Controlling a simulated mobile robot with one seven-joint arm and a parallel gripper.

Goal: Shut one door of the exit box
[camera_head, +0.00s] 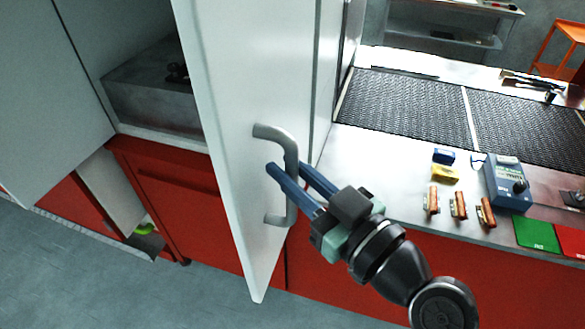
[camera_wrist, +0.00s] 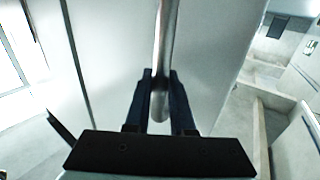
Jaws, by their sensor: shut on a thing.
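The exit box has a white door (camera_head: 232,110) standing open at the centre of the head view, with a grey bar handle (camera_head: 290,165) on its face. My gripper (camera_head: 292,180) is at this handle, its blue fingers on either side of the bar. In the wrist view the handle (camera_wrist: 167,45) runs down between the two fingers of my gripper (camera_wrist: 160,98), which are shut on it. Another white door or panel (camera_head: 45,100) stands at the left. Between the two, the grey inside of the box (camera_head: 155,90) shows, with a small dark object in it.
A mesh belt (camera_head: 405,105) runs at the right. On the steel counter (camera_head: 380,165) lie a blue meter (camera_head: 508,185), several copper-coloured pieces, a yellow block (camera_head: 445,174) and green and red pads. Below the box is a red cabinet (camera_head: 180,200). Grey floor (camera_head: 90,270) is clear at lower left.

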